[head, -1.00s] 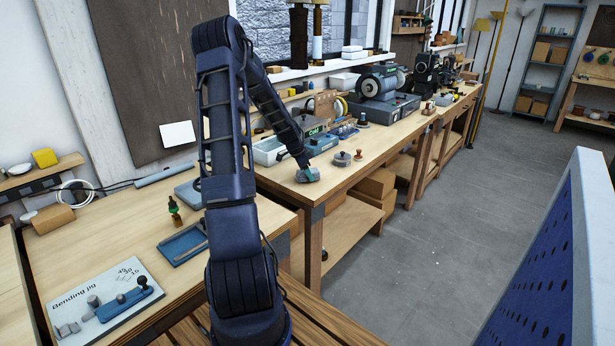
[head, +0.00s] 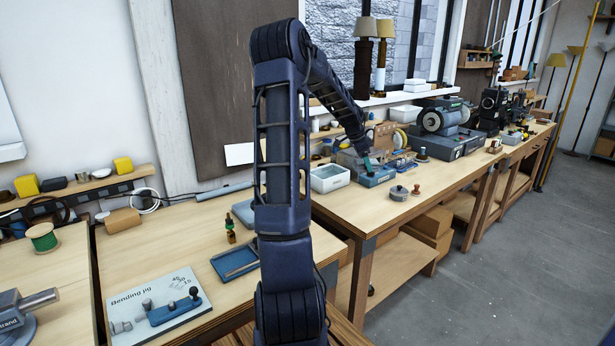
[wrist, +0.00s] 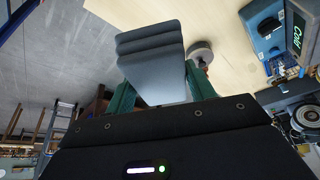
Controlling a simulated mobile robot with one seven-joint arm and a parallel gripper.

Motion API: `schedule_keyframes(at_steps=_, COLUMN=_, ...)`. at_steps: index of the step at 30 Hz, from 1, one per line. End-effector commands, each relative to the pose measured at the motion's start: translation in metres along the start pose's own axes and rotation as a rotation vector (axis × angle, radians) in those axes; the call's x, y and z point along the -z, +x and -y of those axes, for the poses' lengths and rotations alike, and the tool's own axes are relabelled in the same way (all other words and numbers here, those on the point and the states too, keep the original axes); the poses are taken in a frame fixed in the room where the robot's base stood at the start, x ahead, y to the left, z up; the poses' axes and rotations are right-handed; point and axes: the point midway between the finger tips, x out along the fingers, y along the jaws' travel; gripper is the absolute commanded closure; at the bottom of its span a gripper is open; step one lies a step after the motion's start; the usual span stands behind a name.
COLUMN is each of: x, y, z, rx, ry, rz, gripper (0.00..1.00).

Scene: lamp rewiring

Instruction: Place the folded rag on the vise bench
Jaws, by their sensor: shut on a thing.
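The folded rag (wrist: 152,58) is a grey-blue layered bundle in the wrist view, between the two green fingers of my gripper (wrist: 160,88), which is shut on it. In the head view my gripper (head: 368,164) is above the middle workbench (head: 345,208), in front of a blue device; I cannot make out the rag there. A grey, vise-like tool (head: 25,318) is cut off by the left edge of the head view. It stands on the left bench (head: 68,285), far left of my gripper.
A bending jig board (head: 155,308), blue tray (head: 236,260) and small bottle (head: 230,232) lie on the nearer bench. A green spool (head: 42,237) sits on the left bench. A round lidded pot (head: 399,193) and white bin (head: 330,178) are near my gripper. The floor at right is clear.

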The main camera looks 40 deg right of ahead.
Motion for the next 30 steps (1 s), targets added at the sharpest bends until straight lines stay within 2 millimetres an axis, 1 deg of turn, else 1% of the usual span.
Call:
schedule_keyframes(at_steps=7, x=-0.001, y=-0.003, z=0.002, rx=0.002, ry=-0.005, rz=0.000, gripper=0.68)
schedule_keyframes(at_steps=11, x=-0.018, y=-0.011, z=0.015, rx=0.015, ry=-0.039, rz=-0.002, gripper=0.68)
schedule_keyframes(at_steps=14, x=-0.043, y=-0.022, z=0.032, rx=0.034, ry=-0.090, rz=-0.003, gripper=0.68)
schedule_keyframes(at_steps=17, x=-0.076, y=-0.038, z=0.054, rx=0.061, ry=-0.155, rz=-0.005, gripper=0.68)
schedule_keyframes(at_steps=18, x=-0.090, y=-0.045, z=0.062, rx=0.072, ry=-0.182, rz=-0.006, gripper=0.68)
schedule_keyframes(at_steps=23, x=-0.149, y=-0.072, z=0.091, rx=0.114, ry=-0.289, rz=-0.009, gripper=0.68)
schedule_keyframes(at_steps=24, x=-0.164, y=-0.079, z=0.097, rx=0.125, ry=-0.316, rz=-0.010, gripper=0.68)
schedule_keyframes(at_steps=29, x=-0.225, y=-0.107, z=0.118, rx=0.168, ry=-0.420, rz=-0.013, gripper=0.68)
schedule_keyframes(at_steps=30, x=-0.241, y=-0.114, z=0.122, rx=0.178, ry=-0.447, rz=-0.013, gripper=0.68)
